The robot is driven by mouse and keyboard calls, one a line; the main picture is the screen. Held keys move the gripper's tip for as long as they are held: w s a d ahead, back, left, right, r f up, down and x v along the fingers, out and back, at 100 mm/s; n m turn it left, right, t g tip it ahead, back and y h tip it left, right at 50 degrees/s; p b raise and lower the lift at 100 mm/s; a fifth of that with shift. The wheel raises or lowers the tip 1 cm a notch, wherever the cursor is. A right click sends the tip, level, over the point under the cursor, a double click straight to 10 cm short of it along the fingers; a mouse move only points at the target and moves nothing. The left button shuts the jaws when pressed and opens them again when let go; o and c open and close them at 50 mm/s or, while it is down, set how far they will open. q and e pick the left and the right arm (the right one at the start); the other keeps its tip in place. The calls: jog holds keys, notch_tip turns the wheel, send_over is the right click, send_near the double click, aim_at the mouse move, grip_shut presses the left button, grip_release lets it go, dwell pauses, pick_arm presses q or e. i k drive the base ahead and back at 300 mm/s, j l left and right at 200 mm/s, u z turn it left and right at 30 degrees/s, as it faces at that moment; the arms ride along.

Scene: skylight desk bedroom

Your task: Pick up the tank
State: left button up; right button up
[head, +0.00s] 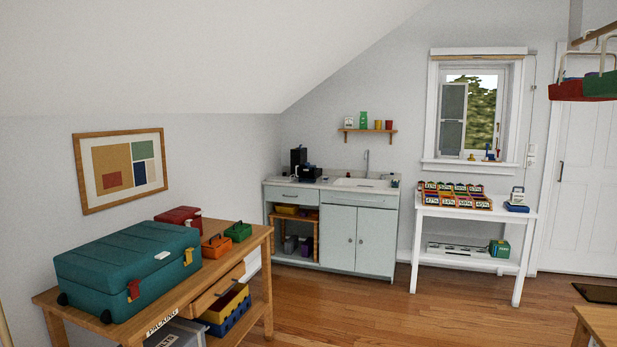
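I cannot tell for sure which thing is the tank. A tall black block (298,159) stands on the counter at the back, behind a low black appliance (308,174); both are too small to make out well. A green item with a pale label (499,249) sits at the right end of the white table's lower shelf. Neither of my grippers shows in the head view.
A wooden bench (232,247) at left bears a large teal case (125,265), a red case (178,215) and small orange and green boxes. A cabinet with sink (358,235) and a white table (476,212) line the back wall. Wooden floor (350,315) between is clear.

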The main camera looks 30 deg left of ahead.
aim_at(307, 172)
jog(key=i+j+u, duration=0.3)
jog(key=i, duration=0.3)
jog(key=i+j+u, duration=0.1)
jog(key=i, duration=0.7)
jog(key=i+u, duration=0.1)
jog(key=i, duration=0.7)
jog(key=i+u, duration=0.1)
jog(key=i, duration=0.7)
jog(key=i+u, duration=0.15)
jog(key=i, duration=0.65)
jog(key=i+l+u, duration=0.1)
jog(key=i, duration=0.7)
jog(key=i+j+z, duration=0.2)
jog(key=i+j, duration=0.25)
jog(key=i, duration=0.3)
jog(key=i+j+z, duration=0.2)
jog(key=i+j, duration=0.35)
jog(key=i, duration=0.15)
